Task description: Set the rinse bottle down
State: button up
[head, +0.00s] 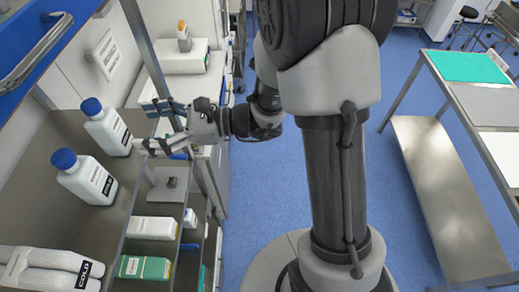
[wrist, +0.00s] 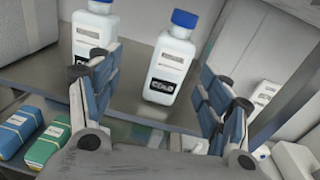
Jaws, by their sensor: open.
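Two white bottles with blue caps stand upright on the metal shelf. The farther bottle (head: 107,128) is straight in front of my gripper (head: 150,127). In the wrist view this bottle (wrist: 170,68) shows between the two spread fingers, a little beyond their tips, and I see no finger touching it. The nearer bottle (head: 86,180) stands beside it; in the wrist view it (wrist: 96,30) is at the upper left, partly behind the left finger. I cannot tell from the labels which one is the rinse bottle. My gripper is open and empty.
White rolled packs (head: 45,268) lie at the shelf's near end. Below the shelf edge are a white box (head: 152,228) and a green box (head: 145,267). A metal post (head: 150,60) rises beside my gripper. A steel trolley (head: 440,190) stands at the right.

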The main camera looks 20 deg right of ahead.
jog(key=s+d+r+n+g+h, duration=0.1)
jog(key=s+d+n+g+h, duration=0.2)
jog(key=s+n, duration=0.5)
jog(key=s+d+n+g+h, duration=0.1)
jog(key=s+n+g+h, duration=0.4)
jog(key=s, duration=0.6)
jog(key=s+d+r+n+t+h, duration=0.2)
jog(key=d+n+t+h, duration=0.5)
jog(key=d, duration=0.9)
jog(key=shift+d+r+n+h, duration=0.15)
jog(key=shift+d+n+h, duration=0.1)
jog(key=shift+n+h, duration=0.45)
